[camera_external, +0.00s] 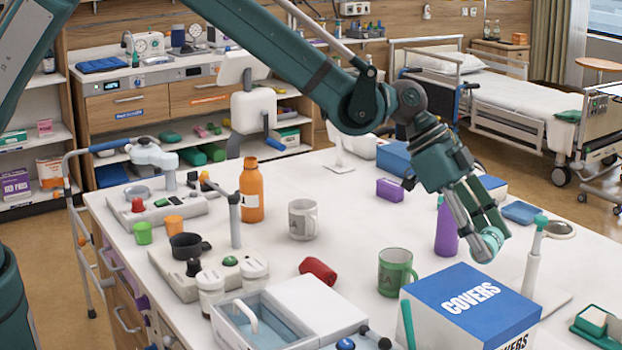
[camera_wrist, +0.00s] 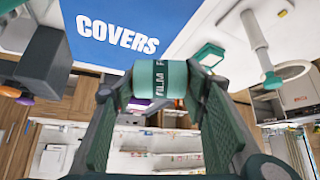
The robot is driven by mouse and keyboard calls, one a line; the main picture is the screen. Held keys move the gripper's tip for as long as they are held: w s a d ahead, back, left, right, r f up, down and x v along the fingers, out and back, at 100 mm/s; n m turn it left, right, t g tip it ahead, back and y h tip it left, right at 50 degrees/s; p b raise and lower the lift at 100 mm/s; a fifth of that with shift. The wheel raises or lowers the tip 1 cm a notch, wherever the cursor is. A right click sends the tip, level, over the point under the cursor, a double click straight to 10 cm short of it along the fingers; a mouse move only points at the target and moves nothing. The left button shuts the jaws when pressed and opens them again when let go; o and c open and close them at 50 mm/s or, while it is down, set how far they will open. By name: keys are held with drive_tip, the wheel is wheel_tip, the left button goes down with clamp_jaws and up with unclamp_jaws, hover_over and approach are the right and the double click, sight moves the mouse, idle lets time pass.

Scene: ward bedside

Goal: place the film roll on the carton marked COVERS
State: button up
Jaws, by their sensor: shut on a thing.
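The carton marked COVERS (camera_external: 470,300) stands at the front right of the white table, with a blue top and white lettering. Its blue face also shows at the upper left of the wrist view (camera_wrist: 140,25). Nothing is seen on the carton's top.
A green mug (camera_external: 396,272) stands left of the carton and a purple bottle (camera_external: 446,230) behind it. A white post with a teal top (camera_external: 533,258) stands close on the right.

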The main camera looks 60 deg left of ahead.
drive_tip(key=shift+f, duration=0.6)
drive_tip(key=shift+f, duration=1.9)
drive_tip(key=shift+f, duration=0.15)
drive_tip(key=o, duration=1)
drive_tip(key=shift+r, duration=0.25)
drive_tip(key=shift+v, duration=5.95)
drive_tip(key=shift+a+r, duration=0.1)
drive_tip(key=shift+a, duration=0.05)
